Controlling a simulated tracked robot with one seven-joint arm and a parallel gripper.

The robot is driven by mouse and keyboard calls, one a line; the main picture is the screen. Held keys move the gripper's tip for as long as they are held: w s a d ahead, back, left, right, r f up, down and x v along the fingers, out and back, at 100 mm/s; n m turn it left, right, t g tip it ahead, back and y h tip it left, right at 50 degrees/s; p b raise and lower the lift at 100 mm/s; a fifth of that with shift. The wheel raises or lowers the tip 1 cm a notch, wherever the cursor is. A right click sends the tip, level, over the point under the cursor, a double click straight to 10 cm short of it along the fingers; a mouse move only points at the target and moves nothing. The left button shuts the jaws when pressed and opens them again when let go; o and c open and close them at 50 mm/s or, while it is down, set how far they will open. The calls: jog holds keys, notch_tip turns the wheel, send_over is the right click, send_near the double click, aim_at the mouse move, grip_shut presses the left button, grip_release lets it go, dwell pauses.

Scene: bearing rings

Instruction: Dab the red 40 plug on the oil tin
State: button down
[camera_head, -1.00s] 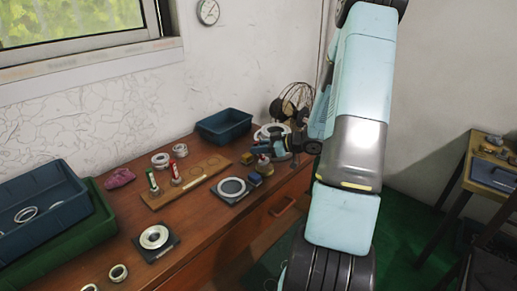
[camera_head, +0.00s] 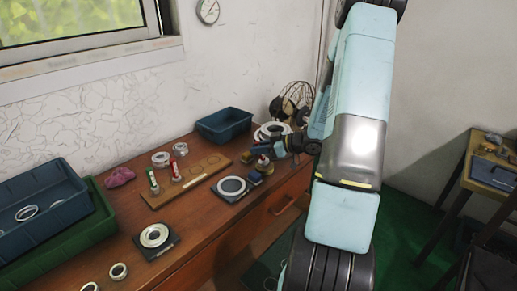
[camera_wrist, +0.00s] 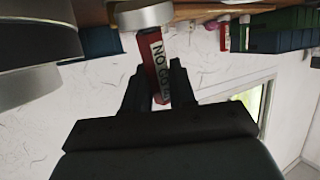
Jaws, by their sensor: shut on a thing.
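In the wrist view my gripper (camera_wrist: 158,92) is shut on a red plug (camera_wrist: 158,62) with a white label reading "NO GO" and a silver end (camera_wrist: 142,16). That silver end points toward the bench top, which shows at the top of this view. In the head view my gripper (camera_head: 262,153) is low over the right end of the bench, with the held plug (camera_head: 263,161) small below it. I cannot make out a 40 on it. I cannot tell for sure which thing is the oil tin, or whether the plug touches anything.
A wooden board (camera_head: 206,171) bears a green plug (camera_head: 153,182) and another red plug (camera_head: 175,172). A black plate with a ring (camera_head: 231,186) and a blue block (camera_head: 254,178) lie near my gripper. A blue bin (camera_head: 224,124) stands behind. Crates (camera_head: 95,222) stand at the left.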

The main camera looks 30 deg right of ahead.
jog(key=shift+f, duration=0.4)
dwell(1.3)
jog(key=shift+r, duration=3.55)
